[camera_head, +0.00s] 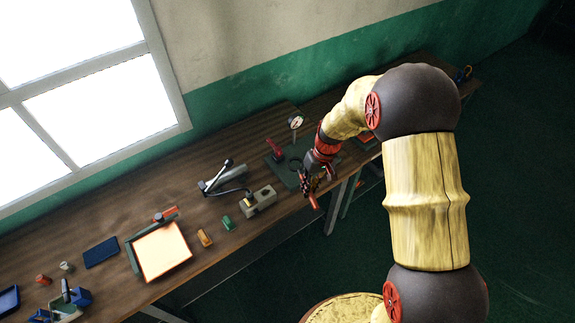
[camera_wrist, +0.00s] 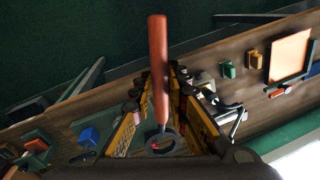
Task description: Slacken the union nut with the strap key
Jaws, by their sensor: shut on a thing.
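The strap key (camera_wrist: 158,60) has a long orange-red handle that runs up the middle of the wrist view. A dark loop (camera_wrist: 178,150) shows at its lower end. My gripper (camera_wrist: 161,88) has its two yellow-and-black fingers shut on the handle from both sides. In the head view my gripper (camera_head: 316,178) is at the front edge of the bench, with the handle (camera_head: 314,202) sticking out below it. It is beside a dark green base plate (camera_head: 279,174) with a round dark opening. I cannot pick out the union nut; whether the loop is around anything is unclear.
A dial gauge (camera_head: 296,122) and a red lever (camera_head: 275,148) stand by the plate. A grey block (camera_head: 260,203), green piece (camera_head: 227,223), yellow piece (camera_head: 205,238) and bright panel (camera_head: 161,252) lie left along the wooden bench (camera_head: 225,262). Open floor lies in front.

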